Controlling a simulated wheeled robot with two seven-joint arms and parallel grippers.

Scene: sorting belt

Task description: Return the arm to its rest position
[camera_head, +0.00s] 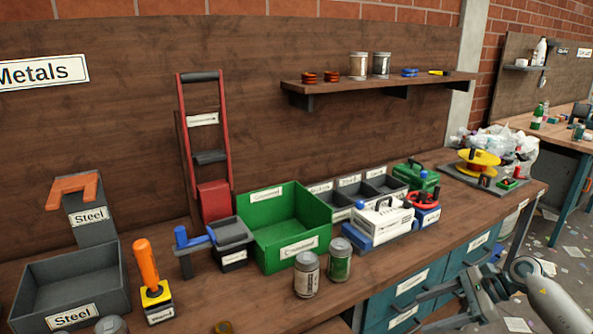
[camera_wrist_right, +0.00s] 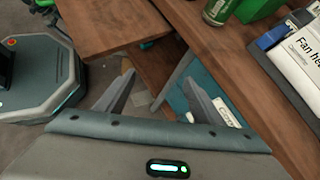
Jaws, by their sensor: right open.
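My right gripper (camera_head: 412,314) is at the lower right of the head view, in front of the bench's teal drawers. Its grey arm comes in from the right edge. In the right wrist view its two fingers (camera_wrist_right: 160,82) stand apart with nothing between them; the floor and drawer front show beyond. My left gripper is not in the head view.
A wooden workbench (camera_head: 437,245) runs across the view. Two cans (camera_head: 306,275) stand near its front edge, before a green bin (camera_head: 290,252). A white boxed device (camera_head: 382,218) sits to their right. Teal drawers (camera_head: 409,287) lie below the bench top.

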